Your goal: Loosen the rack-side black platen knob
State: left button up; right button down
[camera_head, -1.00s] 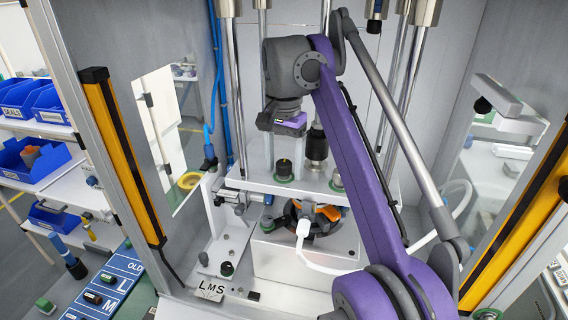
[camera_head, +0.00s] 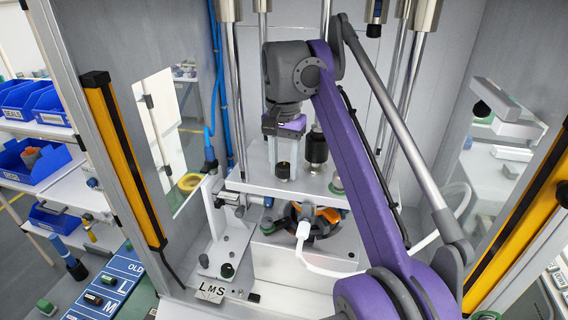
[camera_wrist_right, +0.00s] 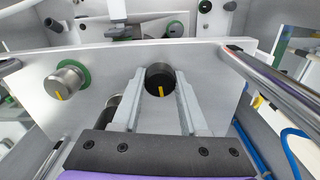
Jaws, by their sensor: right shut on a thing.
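The black platen knob (camera_head: 283,169) with a yellow mark stands on the grey platen (camera_head: 258,180) in the press. In the right wrist view the knob (camera_wrist_right: 160,78) sits between my fingertips, its mark pointing down and slightly right. My right gripper (camera_head: 284,160) reaches down from above and is shut on the knob; it also shows in the wrist view (camera_wrist_right: 159,88). No green ring shows around this knob now. A silver knob (camera_wrist_right: 66,80) on a green ring is to its left in the wrist view. My left gripper is out of view.
A dark-topped cylinder (camera_head: 316,147) stands close to the right of my gripper. Shiny guide columns (camera_head: 397,90) flank the platen. A yellow-and-black post (camera_head: 122,160) stands at the left. Blue bins (camera_head: 38,163) sit on a rack further left.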

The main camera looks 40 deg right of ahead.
aim_at(284, 165)
jog(key=n+p, duration=0.1)
jog(key=n, duration=0.3)
jog(key=shift+r, duration=0.15)
jog(key=n+p, duration=0.1)
jog(key=n, duration=0.6)
jog(key=shift+n, duration=0.3)
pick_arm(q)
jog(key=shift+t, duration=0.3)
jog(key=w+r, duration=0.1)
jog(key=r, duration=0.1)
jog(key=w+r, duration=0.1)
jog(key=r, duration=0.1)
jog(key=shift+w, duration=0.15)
pick_arm(e)
jog(key=n, duration=0.5)
jog(key=shift+f+n, duration=0.2)
jog(key=shift+n, duration=0.1)
jog(key=shift+c, duration=2.2)
grip_release()
jog(key=shift+r, duration=0.15)
jog(key=shift+r, duration=3.65)
